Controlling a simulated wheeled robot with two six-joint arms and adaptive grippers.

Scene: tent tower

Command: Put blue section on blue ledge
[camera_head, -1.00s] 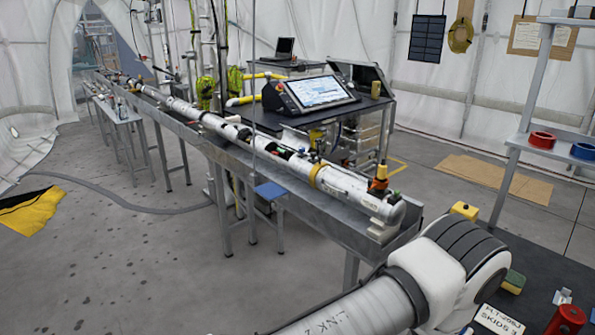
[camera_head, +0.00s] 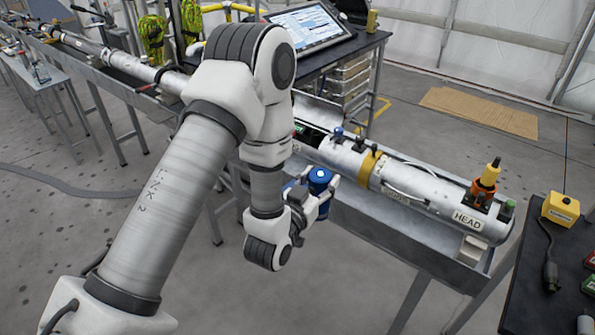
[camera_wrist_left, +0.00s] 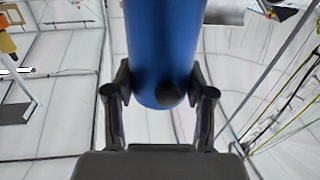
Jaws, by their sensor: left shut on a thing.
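The blue section (camera_head: 320,179) is a blue cylinder with a lighter round end, held beside the near side of the long metal trough. In the left wrist view the blue section (camera_wrist_left: 164,45) runs up from between the fingers. My left gripper (camera_head: 312,193) is shut on it; both fingers (camera_wrist_left: 160,92) press its sides in the wrist view. The blue ledge does not show now; my left arm and gripper cover the part of the trough's side where it sat earlier. My right gripper is not in view.
The metal trough (camera_head: 398,236) holds a long silver tube (camera_head: 410,189) marked HEAD, with an orange and yellow fitting (camera_head: 486,180). A dark table (camera_head: 545,280) with a yellow box (camera_head: 560,208) stands at right. A screen (camera_head: 310,27) stands on a desk behind. Open floor lies in front of the trough.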

